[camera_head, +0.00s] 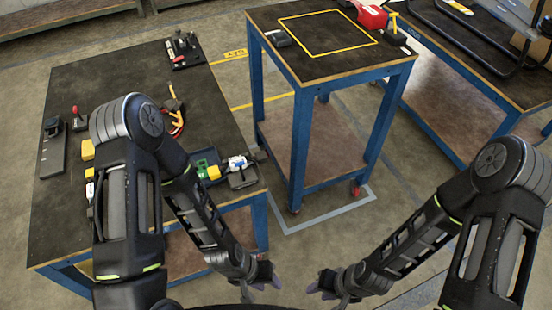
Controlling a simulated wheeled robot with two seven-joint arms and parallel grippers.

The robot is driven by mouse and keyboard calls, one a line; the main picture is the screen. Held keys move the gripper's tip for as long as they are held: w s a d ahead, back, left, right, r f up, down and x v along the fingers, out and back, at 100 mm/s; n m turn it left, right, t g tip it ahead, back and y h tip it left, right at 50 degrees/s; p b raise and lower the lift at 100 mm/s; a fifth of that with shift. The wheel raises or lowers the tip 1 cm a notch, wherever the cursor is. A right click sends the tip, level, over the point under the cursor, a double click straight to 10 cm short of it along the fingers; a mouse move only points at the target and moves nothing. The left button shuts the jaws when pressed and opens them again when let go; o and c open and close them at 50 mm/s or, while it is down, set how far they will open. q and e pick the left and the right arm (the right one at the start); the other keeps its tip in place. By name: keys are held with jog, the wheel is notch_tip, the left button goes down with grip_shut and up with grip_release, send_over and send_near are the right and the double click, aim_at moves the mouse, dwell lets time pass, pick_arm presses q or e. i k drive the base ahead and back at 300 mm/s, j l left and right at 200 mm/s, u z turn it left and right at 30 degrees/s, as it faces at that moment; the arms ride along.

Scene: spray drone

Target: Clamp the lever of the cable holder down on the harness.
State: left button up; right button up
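A harness (174,112) with orange, red and dark strands lies loose on the dark top of the left workbench. A black fixture with a red-tipped upright lever (76,118) stands at that bench's left side. A black plate with small upright parts and a red bit (183,49) lies at its far right corner. I cannot tell which is the cable holder. My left gripper (266,273) hangs off the bench's near right corner, away from these things. My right gripper (322,286) hangs to its right over the floor. Both look empty; their finger gaps are unclear.
The left workbench (110,75) also holds a black rail (52,150), yellow blocks (87,149) and a green-and-black tool cluster (207,165). A blue-framed stand (300,150) with a yellow-outlined top rises to its right. Another bench (470,75) is at right. Floor between is clear.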

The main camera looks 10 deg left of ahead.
aim_at(239, 164)
jog(key=z, duration=1.75)
jog(key=k+j, duration=0.3)
jog(key=j, duration=0.15)
jog(key=k+j, duration=0.65)
jog(key=j, duration=0.25)
